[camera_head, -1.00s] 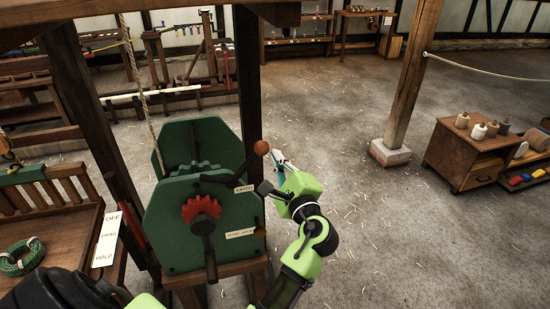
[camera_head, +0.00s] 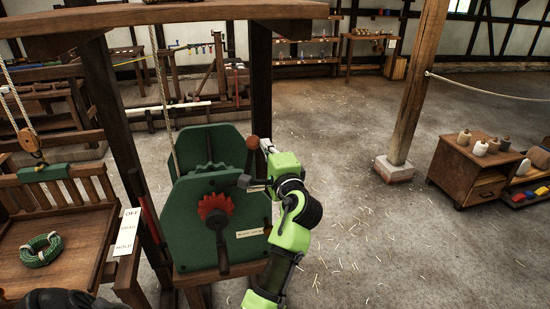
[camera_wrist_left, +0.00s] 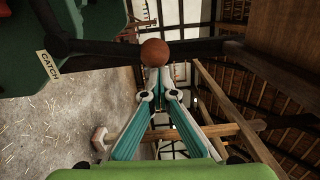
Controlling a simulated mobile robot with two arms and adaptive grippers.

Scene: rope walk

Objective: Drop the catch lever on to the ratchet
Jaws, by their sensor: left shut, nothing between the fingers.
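The catch lever (camera_head: 251,160) is a dark arm with a round brown knob (camera_head: 252,142), standing steeply at the right of the green winch housing (camera_head: 189,240). The red toothed ratchet (camera_head: 215,208) is on the housing's front, with a dark crank handle hanging from it. My left gripper (camera_head: 265,146) is just right of the knob. In the left wrist view its teal fingers (camera_wrist_left: 158,78) meet at the tips, empty, close below the knob (camera_wrist_left: 154,52); contact is unclear. The CATCH label (camera_wrist_left: 48,65) shows there beside the dark lever. My right gripper is out of view.
A wooden frame post (camera_head: 261,85) stands behind the lever. A sign reading OFF and HOLD (camera_head: 128,228) and a bench with a green rope coil (camera_head: 41,250) are at the left. The floor to the right is open up to a post on a stone block (camera_head: 394,170).

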